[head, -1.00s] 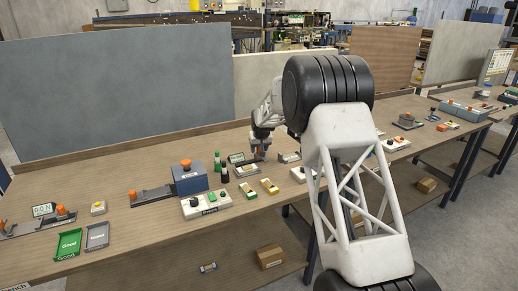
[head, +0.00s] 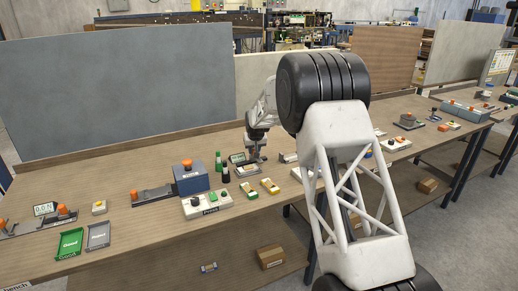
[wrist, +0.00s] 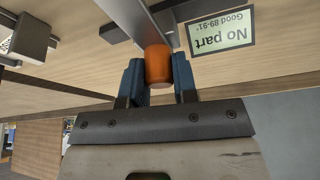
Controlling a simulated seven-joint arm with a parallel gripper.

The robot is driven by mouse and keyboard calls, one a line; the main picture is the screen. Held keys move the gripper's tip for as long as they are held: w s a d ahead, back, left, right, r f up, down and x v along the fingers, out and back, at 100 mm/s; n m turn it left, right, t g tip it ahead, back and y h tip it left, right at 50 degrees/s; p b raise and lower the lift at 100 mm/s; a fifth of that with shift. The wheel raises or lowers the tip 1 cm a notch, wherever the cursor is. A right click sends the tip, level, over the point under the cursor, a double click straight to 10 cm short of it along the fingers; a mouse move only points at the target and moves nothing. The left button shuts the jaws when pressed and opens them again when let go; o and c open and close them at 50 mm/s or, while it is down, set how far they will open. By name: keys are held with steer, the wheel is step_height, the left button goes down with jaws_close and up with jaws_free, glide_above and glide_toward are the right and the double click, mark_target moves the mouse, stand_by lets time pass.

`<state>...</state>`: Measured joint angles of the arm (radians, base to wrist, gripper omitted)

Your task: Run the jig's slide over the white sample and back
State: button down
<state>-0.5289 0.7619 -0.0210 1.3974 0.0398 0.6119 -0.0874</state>
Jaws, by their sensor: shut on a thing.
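My gripper (wrist: 158,75) is shut on an orange knob (wrist: 158,62), with one dark blue finger on each side of it. The knob meets a long grey metal bar (wrist: 140,20), seemingly part of the jig. Beside it a small display (wrist: 221,31) reads "No part" and "Good 89-91°". In the head view my gripper (head: 256,157) is low at the bench beside the same display (head: 238,157); the knob is too small there to make out clearly. I cannot pick out a white sample in either view.
A green tray (head: 70,242) and grey tray (head: 98,236) lie farther left.

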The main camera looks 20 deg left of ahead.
steer(key=s+a, duration=0.4)
steer(key=c, duration=0.9)
jaws_free()
steer(key=shift+f, duration=0.1)
steer(key=shift+s+r, duration=0.1)
steer(key=shift+r, duration=0.1)
steer(key=shift+v, duration=3.75)
